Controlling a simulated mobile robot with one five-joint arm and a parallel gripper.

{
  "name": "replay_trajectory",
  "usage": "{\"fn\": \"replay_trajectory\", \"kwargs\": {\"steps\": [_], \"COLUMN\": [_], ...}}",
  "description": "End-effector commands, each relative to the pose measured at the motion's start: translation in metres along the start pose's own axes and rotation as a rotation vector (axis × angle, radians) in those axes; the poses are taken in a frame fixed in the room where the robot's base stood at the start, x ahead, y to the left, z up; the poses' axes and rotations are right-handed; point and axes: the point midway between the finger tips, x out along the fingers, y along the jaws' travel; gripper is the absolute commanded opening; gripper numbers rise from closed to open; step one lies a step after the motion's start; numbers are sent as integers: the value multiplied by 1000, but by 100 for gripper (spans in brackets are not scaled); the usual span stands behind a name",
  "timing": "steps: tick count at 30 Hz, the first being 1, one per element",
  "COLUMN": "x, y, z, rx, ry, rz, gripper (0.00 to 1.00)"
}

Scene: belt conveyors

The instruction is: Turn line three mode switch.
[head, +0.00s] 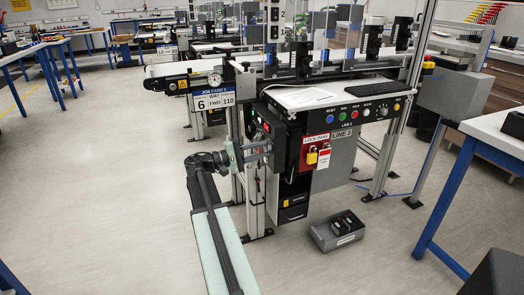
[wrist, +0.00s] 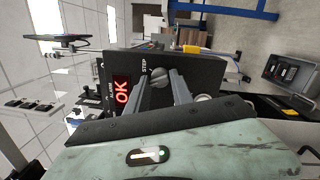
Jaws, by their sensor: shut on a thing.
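In the wrist view, a dark control box (wrist: 200,70) shows a red lit "OK" display, a "STEP" label and a grey rotary knob (wrist: 158,77). My gripper (wrist: 168,84) has its two fingers at this knob, shut on it as far as I can see; the fingers partly hide its lower part. In the head view my gripper (head: 268,148) reaches from the left to the side of the dark box (head: 262,126) under the conveyor. The switch itself is too small to make out there. Whether the knob is the line three mode switch is unclear.
A job card (head: 214,100) reading 6, FWD, 110 hangs left of the box. The floor at left is clear.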

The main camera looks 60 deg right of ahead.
Motion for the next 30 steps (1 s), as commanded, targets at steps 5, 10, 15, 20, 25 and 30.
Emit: {"fn": "replay_trajectory", "kwargs": {"steps": [5,10,15,20,25,30], "x": [-1,-1,-1,-1,0,-1], "y": [-3,-3,-4,-4,-3,-2], "z": [1,1,1,1,1,1], "rx": [-32,-41,-41,-40,-40,-40], "ry": [1,1,0,0,0,1], "rz": [-7,-6,-6,-6,-3,-1], "gripper": [0,0,0,42,48,48]}}
